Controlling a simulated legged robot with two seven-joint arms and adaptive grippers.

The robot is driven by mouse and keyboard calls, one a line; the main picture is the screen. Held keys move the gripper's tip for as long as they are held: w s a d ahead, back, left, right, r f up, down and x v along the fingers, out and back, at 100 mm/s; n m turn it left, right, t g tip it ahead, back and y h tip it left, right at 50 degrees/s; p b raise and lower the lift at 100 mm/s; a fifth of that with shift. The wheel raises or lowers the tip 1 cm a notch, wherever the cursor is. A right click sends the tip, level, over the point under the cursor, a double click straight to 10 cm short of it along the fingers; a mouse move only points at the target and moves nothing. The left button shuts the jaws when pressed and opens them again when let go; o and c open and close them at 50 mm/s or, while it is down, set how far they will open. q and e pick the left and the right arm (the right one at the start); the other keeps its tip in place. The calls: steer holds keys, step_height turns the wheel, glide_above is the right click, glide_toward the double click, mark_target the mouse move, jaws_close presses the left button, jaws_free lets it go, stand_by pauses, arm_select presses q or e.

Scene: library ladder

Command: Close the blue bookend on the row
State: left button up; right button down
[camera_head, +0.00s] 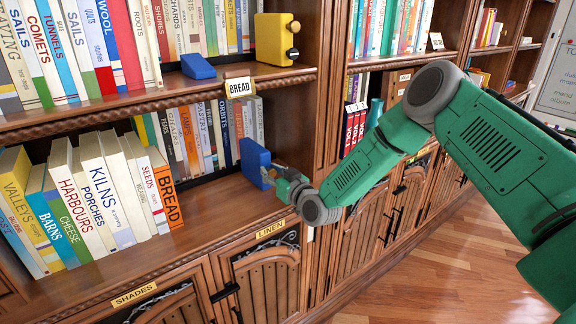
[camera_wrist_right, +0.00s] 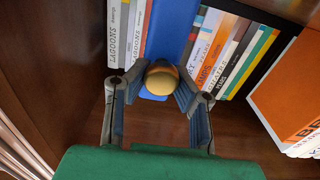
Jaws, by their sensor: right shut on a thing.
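The blue bookend (camera_head: 254,162) stands upright on the lower shelf, near the right end of that bay. In the right wrist view the bookend (camera_wrist_right: 170,30) has a rounded yellow knob (camera_wrist_right: 161,78). My right gripper (camera_head: 274,178) reaches in from the right, and its two fingers (camera_wrist_right: 161,92) are shut around the knob. The front row of books on the lower shelf leans, with the orange BREAD book (camera_head: 165,190) at its right end. Bare shelf lies between that book and the bookend. My left gripper is not in view.
A back row of books (camera_head: 195,135) stands behind the bookend. The upper shelf (camera_head: 150,97) holds a small blue wedge (camera_head: 198,66) and a yellow block (camera_head: 276,38). A wooden upright (camera_head: 327,110) bounds the bay at right. Bare shelf (camera_head: 215,208) lies in front.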

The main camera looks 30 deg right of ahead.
steer(key=a, duration=0.6)
steer(key=s+a, duration=0.1)
steer(key=a, duration=0.6)
steer(key=s+a+f+b, duration=0.1)
steer(key=a, duration=0.6)
steer(key=shift+f, duration=0.1)
steer(key=shift+d, duration=0.1)
steer(key=c, duration=1.4)
jaws_free()
steer(key=shift+o, duration=0.6)
steer(key=shift+d+r, duration=0.2)
steer(key=s+d, duration=0.1)
steer(key=s, duration=1)
steer(key=shift+s, duration=0.4)
